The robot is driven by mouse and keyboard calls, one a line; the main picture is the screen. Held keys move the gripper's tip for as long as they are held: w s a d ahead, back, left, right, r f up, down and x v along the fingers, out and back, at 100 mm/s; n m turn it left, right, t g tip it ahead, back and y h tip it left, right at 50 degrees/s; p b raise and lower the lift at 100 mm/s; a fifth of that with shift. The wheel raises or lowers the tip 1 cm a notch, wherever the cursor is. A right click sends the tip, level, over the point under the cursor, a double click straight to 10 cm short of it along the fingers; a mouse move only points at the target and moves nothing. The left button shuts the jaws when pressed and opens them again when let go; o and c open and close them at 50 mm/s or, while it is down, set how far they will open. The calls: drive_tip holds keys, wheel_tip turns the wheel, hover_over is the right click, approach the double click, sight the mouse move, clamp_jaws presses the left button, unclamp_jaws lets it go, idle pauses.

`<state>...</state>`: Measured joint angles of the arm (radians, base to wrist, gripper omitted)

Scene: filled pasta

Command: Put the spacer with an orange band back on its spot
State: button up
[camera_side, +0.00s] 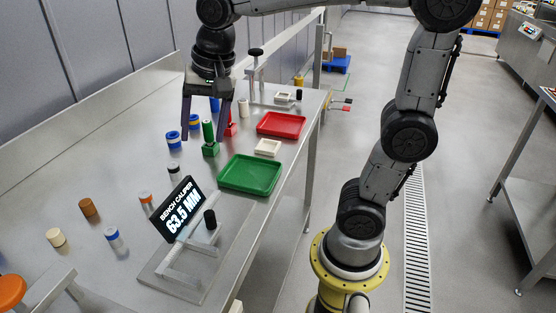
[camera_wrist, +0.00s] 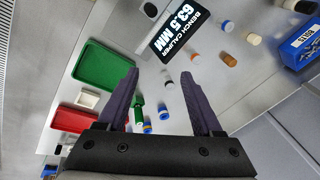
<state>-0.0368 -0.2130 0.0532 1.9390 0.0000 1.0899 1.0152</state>
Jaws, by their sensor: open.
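The spacer with an orange band (camera_side: 146,199) stands upright on the bench, just left of the caliper display; it is a short white cylinder with orange near its top. It also shows in the wrist view (camera_wrist: 195,58), beyond my fingertips and to their right. My gripper (camera_side: 204,139) is open and empty, fingers pointing down, above the bench towards the back. In the side view its fingers appear either side of a green peg on a green block (camera_side: 210,150); in the wrist view (camera_wrist: 159,72) nothing lies gripped. I cannot tell which spot belongs to the spacer.
The bench caliper (camera_side: 180,208) reads 63.5 MM. Other spacers stand around: blue-banded (camera_side: 116,240), brown (camera_side: 88,208), cream (camera_side: 57,238), dark-topped (camera_side: 174,170), blue-and-yellow (camera_side: 174,141). Green (camera_side: 274,180) and red (camera_side: 300,124) trays lie along the right edge.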

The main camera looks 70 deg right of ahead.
drive_tip(key=s+f+n+t, duration=0.1)
drive_tip(key=s+f+n, duration=0.1)
drive_tip(key=s+n, duration=0.3)
drive_tip(key=s+d+f+n+t, duration=0.1)
drive_tip(key=s+f+n, duration=0.2)
drive_tip(key=s+n, duration=0.3)
drive_tip(key=s, duration=0.3)
drive_tip(key=shift+s, duration=0.25)
